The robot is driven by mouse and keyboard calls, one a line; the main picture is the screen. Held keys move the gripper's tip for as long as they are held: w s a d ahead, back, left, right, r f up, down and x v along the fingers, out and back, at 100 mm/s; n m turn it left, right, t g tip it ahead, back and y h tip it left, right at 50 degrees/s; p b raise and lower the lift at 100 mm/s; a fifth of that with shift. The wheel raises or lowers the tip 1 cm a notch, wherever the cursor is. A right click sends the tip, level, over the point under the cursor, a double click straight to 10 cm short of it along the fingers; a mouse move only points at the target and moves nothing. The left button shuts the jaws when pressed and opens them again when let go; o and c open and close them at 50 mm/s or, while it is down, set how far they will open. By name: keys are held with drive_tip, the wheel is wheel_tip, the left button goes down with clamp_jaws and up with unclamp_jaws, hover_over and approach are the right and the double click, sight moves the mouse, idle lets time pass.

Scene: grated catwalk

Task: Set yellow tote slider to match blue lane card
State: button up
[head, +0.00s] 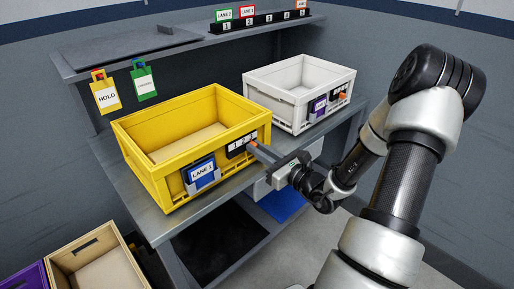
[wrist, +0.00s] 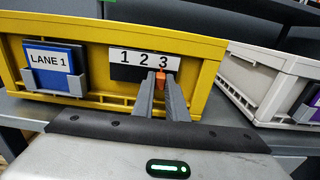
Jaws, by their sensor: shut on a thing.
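The yellow tote (head: 150,178) stands on the bench, and its front face fills much of the wrist view (wrist: 200,78). A blue lane card (head: 201,172) reading "LANE 1" sits in a grey holder on that face; it also shows in the wrist view (wrist: 50,58). To its right is the number plate (wrist: 128,57) marked 1 2 3. The orange slider (wrist: 161,76) is below the 3. My gripper (wrist: 161,84) is shut on the slider, its fingers on either side. In the head view my gripper (head: 252,146) reaches the tote's right front.
A white tote (head: 275,90) with a purple card (head: 318,106) stands behind, to the right. A shelf above holds a numbered rack (head: 260,20) with lane cards. Yellow HOLD (head: 106,97) and green (head: 144,83) tags hang from the shelf. A tan bin (head: 65,262) is at lower left.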

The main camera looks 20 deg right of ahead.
sight(235, 152)
drive_tip(key=shift+s+a, duration=0.35)
drive_tip(key=shift+a, duration=0.55)
drive_tip(key=shift+s+a, duration=0.3)
drive_tip(key=shift+a, duration=0.65)
drive_tip(key=shift+s+a, duration=0.35)
drive_tip(key=shift+a, duration=0.55)
idle(0.6)
drive_tip(key=o, duration=0.6)
drive_tip(key=v, duration=0.7)
drive_tip(key=shift+p, duration=0.3)
